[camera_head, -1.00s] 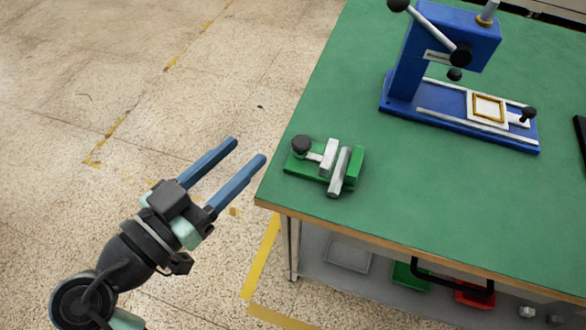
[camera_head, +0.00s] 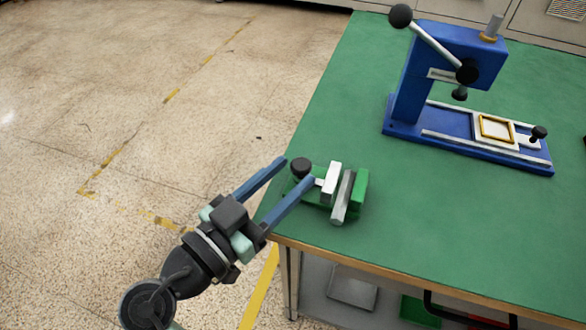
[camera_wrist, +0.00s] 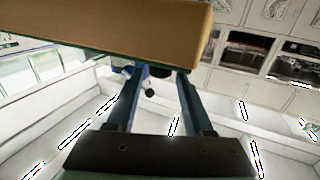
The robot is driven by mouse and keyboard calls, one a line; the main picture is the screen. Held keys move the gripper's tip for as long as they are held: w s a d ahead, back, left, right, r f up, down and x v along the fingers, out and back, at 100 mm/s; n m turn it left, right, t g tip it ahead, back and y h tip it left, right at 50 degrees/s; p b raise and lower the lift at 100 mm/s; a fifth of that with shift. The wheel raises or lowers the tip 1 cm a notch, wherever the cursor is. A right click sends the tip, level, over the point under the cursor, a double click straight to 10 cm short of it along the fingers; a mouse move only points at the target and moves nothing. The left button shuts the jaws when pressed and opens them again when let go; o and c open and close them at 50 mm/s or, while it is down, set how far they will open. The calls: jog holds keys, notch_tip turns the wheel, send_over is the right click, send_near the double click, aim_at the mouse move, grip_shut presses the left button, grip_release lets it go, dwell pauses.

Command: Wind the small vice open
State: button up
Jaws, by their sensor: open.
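The small green vice (camera_head: 360,188) sits near the left corner of the green table. Its pale moving jaw (camera_head: 332,180) and a grey bar-like jaw (camera_head: 342,197) stand close together, with a narrow gap between them. A dark round knob (camera_head: 301,168) is on the vice's left end. My gripper (camera_head: 298,170) is open, its two blue fingers pointing at the knob end, one on each side of the knob in the picture. I cannot tell whether they touch it. The wrist view shows both fingers (camera_wrist: 160,72) apart with nothing visible held; the vice is not clearly visible there.
A blue press (camera_head: 405,95) with a long lever stands at the back of the green table (camera_head: 450,225). The table's wooden edge (camera_wrist: 120,40) looms close over the fingers in the wrist view. Floor left of the table is clear.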

jog(key=shift+x, duration=0.9)
jog(key=shift+c, duration=0.4)
grip_shut()
jog(key=shift+s+n+t+y, duration=0.1)
jog(key=shift+n+t+y, duration=0.2)
jog(key=shift+y, duration=0.1)
jog(key=n+t+y, duration=0.2)
jog(key=y, duration=0.1)
jog(key=shift+s+d+n, duration=0.1)
jog(key=shift+d+n, duration=0.15)
jog(key=shift+n, duration=0.05)
jog(key=shift+d+r+n+t+y+p, duration=0.1)
jog(key=shift+n+t+y+p, duration=0.4)
jog(key=shift+n+y+p, duration=0.85)
jog(key=shift+y+b, duration=0.35)
jog(key=shift+y, duration=0.8)
